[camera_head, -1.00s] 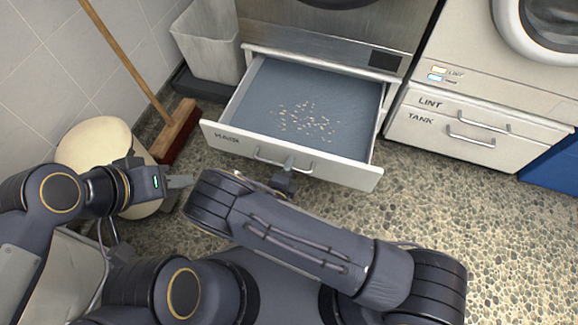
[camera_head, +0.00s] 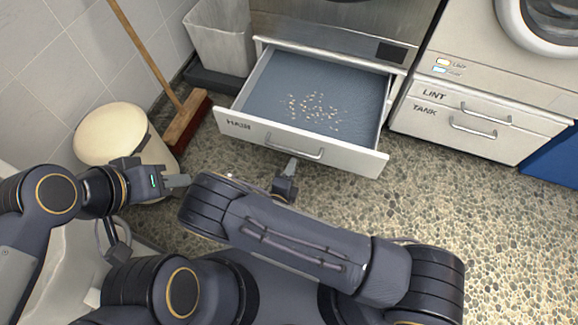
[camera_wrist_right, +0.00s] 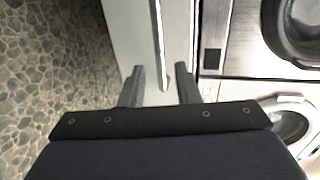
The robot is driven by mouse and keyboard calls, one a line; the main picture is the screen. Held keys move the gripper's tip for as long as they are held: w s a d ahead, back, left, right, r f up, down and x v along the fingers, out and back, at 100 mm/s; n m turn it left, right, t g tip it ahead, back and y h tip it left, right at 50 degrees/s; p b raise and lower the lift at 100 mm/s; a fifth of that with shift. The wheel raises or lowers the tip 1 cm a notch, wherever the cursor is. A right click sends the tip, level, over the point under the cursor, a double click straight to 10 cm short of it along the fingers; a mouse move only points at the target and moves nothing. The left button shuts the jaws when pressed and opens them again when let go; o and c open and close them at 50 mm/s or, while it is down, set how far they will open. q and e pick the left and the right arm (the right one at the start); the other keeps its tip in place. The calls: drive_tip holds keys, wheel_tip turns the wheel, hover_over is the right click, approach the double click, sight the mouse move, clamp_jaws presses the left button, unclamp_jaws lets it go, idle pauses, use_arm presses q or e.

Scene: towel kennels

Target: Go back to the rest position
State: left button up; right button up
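My right gripper (camera_head: 291,166) is just in front of the open drawer's handle (camera_head: 296,150). In the right wrist view its two fingers (camera_wrist_right: 159,82) are spread apart, with the handle bar (camera_wrist_right: 161,55) just ahead of the gap and nothing held. My left gripper (camera_head: 178,181) is at the left, near the cream round bin. It holds nothing visible, and its finger gap cannot be made out. My right forearm lies across the lower middle of the head view.
The drawer marked HAIR (camera_head: 240,127) is pulled out, with several pale bits (camera_head: 314,108) inside. A LINT TANK panel (camera_head: 484,140) is at right. The cream bin (camera_head: 110,134), a broom (camera_head: 187,123) and a grey bin (camera_head: 222,45) stand left. Pebbled floor (camera_head: 480,220) is clear at right.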

idle(0.5)
drive_tip(key=s+d+r+m+g+h, duration=0.1)
drive_tip(key=s+d+r+m+g, duration=0.1)
drive_tip(key=d+r+m+g, duration=0.85)
drive_tip(key=s+d+r+m+g+h, duration=0.1)
drive_tip(key=s+d+r+m+g, duration=0.35)
drive_tip(key=m, duration=1.15)
drive_tip(key=s+d+r+m+t+y, duration=0.25)
drive_tip(key=s+r+m+y, duration=0.45)
drive_tip(key=m, duration=0.5)
drive_tip(key=s+d+r+m+t+y, duration=0.25)
drive_tip(key=s+r+m+y, duration=0.2)
drive_tip(key=r+m, duration=0.6)
wheel_tip(320, 180, up, 35)
drive_tip(key=m+t+p, duration=0.1)
drive_tip(key=m+p, duration=0.1)
drive_tip(key=p, duration=3.3)
drive_tip(key=shift+s+a+m, duration=0.2)
drive_tip(key=shift+s+m, duration=0.1)
drive_tip(key=shift+s, duration=0.1)
